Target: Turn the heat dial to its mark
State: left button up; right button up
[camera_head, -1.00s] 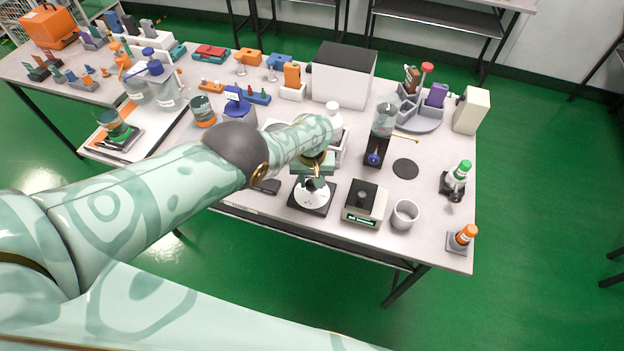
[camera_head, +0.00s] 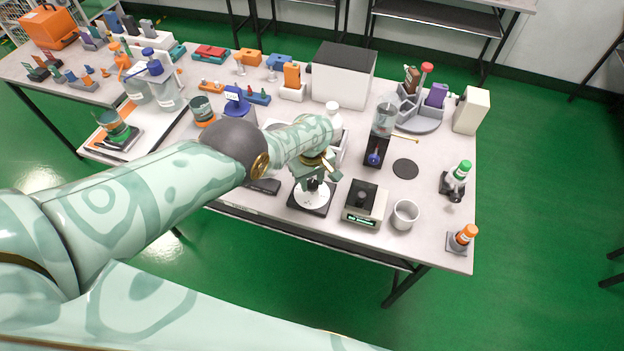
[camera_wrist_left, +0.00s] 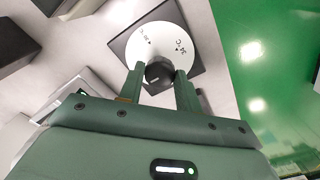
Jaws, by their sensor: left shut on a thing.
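The heat dial is a black knob (camera_wrist_left: 159,76) on a round white plate (camera_wrist_left: 165,45) with small dark marks, set on a black square base (camera_head: 326,206). In the head view the white plate (camera_head: 317,198) shows near the table's front edge. My left gripper (camera_wrist_left: 158,80) is shut on the knob, with one finger on either side of it. In the head view my left gripper (camera_head: 314,183) stands over the dial from above and hides part of it. A light pointer line shows on the knob. I cannot tell which mark is the target. My right gripper is out of view.
A beaker on a dark stand (camera_head: 382,122) stands farther back.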

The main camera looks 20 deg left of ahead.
aim_at(312, 183)
pick_arm(q)
jog(key=o, duration=1)
jog(key=shift+r, duration=0.15)
notch_tip(312, 183, up, 16)
jog(key=p, duration=1.4)
